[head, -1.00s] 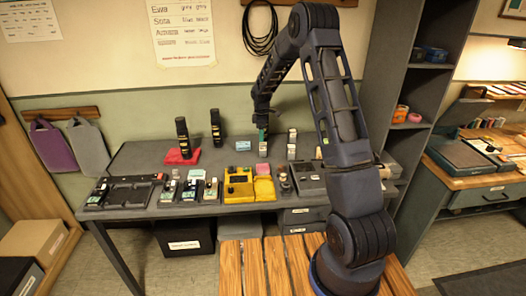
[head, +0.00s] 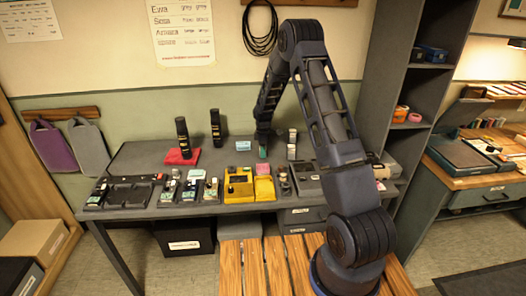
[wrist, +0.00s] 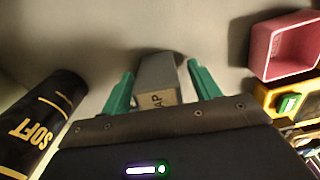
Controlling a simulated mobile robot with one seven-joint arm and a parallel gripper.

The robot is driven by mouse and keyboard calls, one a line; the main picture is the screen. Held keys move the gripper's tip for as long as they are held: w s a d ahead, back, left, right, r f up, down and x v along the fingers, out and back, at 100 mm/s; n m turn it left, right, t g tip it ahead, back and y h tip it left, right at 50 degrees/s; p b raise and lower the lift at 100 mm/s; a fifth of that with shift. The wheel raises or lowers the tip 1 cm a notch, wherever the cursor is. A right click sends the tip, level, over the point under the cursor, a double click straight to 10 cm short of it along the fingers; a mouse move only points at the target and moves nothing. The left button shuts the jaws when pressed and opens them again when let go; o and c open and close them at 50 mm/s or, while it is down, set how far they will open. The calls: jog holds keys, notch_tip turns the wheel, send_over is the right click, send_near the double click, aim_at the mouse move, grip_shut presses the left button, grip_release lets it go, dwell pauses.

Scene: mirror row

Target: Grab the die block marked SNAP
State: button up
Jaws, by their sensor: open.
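The die block (wrist: 158,82) is a grey block with a tan face, standing between my gripper's fingers in the wrist view. Only the letters "AP" show on it; the rest of the marking is hidden by my gripper's dark body. My gripper (wrist: 160,84) is open, with one green finger on each side of the block. A small gap seems to show on both sides, more clearly at the right. In the head view my gripper (head: 263,150) is low over the grey table, and its fingers largely hide the block.
A black cylinder marked SOFT (wrist: 40,120) lies left of my gripper in the wrist view, and a pink open box (wrist: 286,46) is at the right. In the head view, small pale blocks (head: 292,145) stand close on the right and a blue-white box (head: 242,146) on the left.

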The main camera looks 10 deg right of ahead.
jog(key=c, duration=1.2)
jog(key=shift+r, duration=0.2)
